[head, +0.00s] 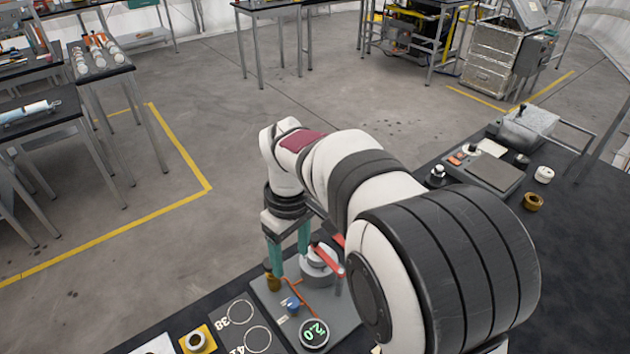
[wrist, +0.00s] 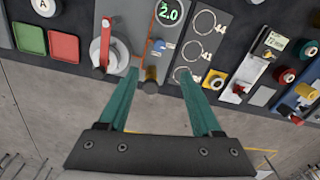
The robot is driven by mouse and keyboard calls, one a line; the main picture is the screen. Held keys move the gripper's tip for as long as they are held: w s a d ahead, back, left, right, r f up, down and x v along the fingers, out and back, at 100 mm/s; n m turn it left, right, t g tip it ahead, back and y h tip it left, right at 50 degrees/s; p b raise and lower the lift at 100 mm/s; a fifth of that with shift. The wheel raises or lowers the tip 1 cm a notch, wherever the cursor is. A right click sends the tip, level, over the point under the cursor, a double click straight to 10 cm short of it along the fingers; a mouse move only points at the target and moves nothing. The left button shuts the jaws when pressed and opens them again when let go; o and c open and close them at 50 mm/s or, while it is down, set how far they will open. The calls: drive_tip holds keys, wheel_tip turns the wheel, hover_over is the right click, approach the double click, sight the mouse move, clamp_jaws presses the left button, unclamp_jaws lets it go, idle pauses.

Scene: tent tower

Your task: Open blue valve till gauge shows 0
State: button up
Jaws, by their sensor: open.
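The round black gauge (head: 314,333) shows 2.0 in green digits; it also shows at the top of the wrist view (wrist: 168,12). The small blue valve (head: 292,303) sits beside it on a grey panel, along a copper-coloured pipe; the wrist view shows the valve (wrist: 162,45) just beyond my fingertips. My gripper (wrist: 158,73) is open, with two teal fingers pointing down at the panel. A brass fitting (wrist: 151,76) appears between the fingertips in the wrist view; I cannot tell whether anything touches it. The valve is not between the fingers.
A red lever (head: 328,258) on a round grey-white base stands close beside my fingers. More panel devices, including a metal box (head: 527,127), stand along the bench at the right.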

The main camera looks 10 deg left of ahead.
sight(293, 303)
drive_tip(key=f, duration=1.5)
drive_tip(key=shift+s+a+f, duration=0.15)
drive_tip(key=shift+s+f, duration=0.1)
drive_tip(key=shift+c, duration=0.2)
clamp_jaws()
